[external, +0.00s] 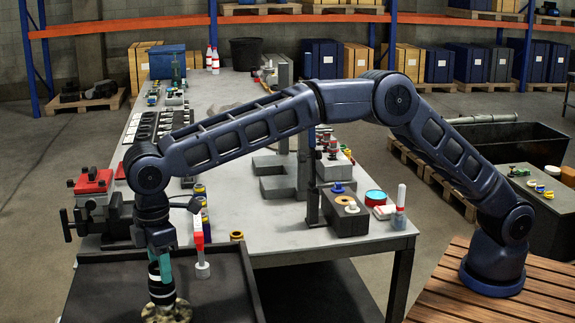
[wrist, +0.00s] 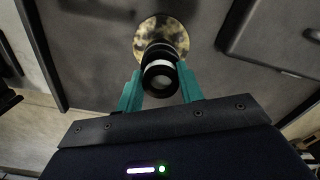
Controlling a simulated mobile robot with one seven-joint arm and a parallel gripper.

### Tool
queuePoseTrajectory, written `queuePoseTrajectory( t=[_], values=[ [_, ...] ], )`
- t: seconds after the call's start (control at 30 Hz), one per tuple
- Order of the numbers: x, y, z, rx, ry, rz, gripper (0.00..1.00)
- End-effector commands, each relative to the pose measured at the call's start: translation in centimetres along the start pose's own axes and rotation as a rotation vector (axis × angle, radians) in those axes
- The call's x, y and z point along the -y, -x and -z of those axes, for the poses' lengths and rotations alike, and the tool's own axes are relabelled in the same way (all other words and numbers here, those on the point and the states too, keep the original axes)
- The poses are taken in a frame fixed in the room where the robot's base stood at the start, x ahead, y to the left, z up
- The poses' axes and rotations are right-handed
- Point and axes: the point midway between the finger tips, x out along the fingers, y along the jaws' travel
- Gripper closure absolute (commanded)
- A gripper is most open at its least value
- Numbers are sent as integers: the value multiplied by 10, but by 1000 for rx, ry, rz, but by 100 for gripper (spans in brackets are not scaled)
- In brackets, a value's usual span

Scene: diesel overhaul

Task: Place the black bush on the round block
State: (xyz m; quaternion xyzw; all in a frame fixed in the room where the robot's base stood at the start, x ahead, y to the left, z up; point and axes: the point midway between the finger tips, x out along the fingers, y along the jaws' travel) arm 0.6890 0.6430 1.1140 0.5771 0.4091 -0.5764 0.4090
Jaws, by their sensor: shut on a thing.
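The black bush (wrist: 160,85) is between the teal fingers of my gripper (wrist: 160,88), with its open end facing the wrist camera. A pale band and more black show beyond that end; I cannot tell whether these are one piece or a stack. The round block (wrist: 175,33), mottled yellow and black, lies straight behind the bush in the wrist view. In the external view my gripper (external: 160,265) points down over the dark tray, shut on the bush, with the round block (external: 168,313) below at the bottom edge. Contact between bush and block is unclear.
The dark tray (external: 225,270) has free room right of the block. A red-and-white bottle-like item (external: 201,250) stands near the gripper. A red-topped vise (external: 95,195) is at left. The grey workbench (external: 235,205) behind carries many parts.

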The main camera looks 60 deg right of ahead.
Motion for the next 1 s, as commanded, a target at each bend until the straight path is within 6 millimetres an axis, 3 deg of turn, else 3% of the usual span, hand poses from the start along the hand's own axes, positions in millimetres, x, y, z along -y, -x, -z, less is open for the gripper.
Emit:
queuePoseTrajectory(
  t=[0.2,0.23,0.33,0.73,1.0],
  values=[
    [0,-3,0,0,0,0,93],
    [0,-3,0,0,0,0,59],
    [0,-3,0,0,0,0,41],
    [0,4,0,0,0,0,41],
    [0,49,1,-3,0,0,41]
  ],
)
